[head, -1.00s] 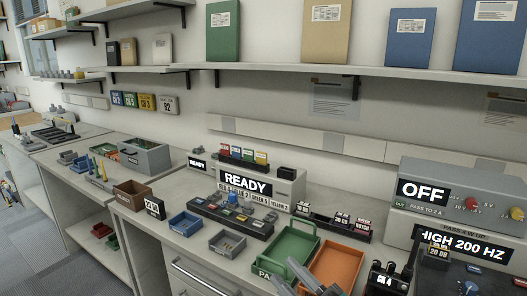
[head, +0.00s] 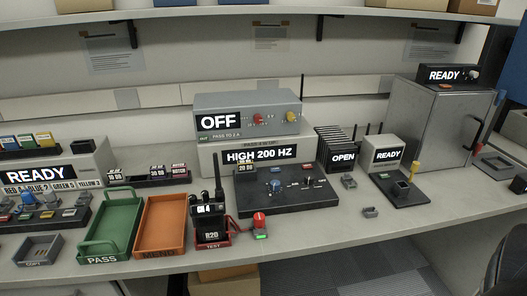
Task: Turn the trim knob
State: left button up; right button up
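A black sloped panel (head: 300,195) stands in front of the grey meter reading HIGH 200 HZ (head: 262,156). A blue round knob (head: 275,186), which looks like the trim knob, sits on the panel's left half. A small tag reading 20 DB (head: 246,167) is at the panel's back left. A handheld radio (head: 211,215) stands upright in a red cradle marked TEST, left of the panel. Dark curved parts at the lower right edge (head: 497,266) may be my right gripper, cut off and well away from the knob. My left gripper is not seen.
A red-topped button (head: 259,221) with a green light stands at the panel's front left. Green PASS (head: 108,226) and orange (head: 164,225) trays lie to the left. The READY fixture (head: 388,155) and a grey cabinet (head: 435,118) stand right. The counter front right of the panel is mostly clear.

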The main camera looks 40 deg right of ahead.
aim_at(275, 186)
jog(key=z, duration=1.15)
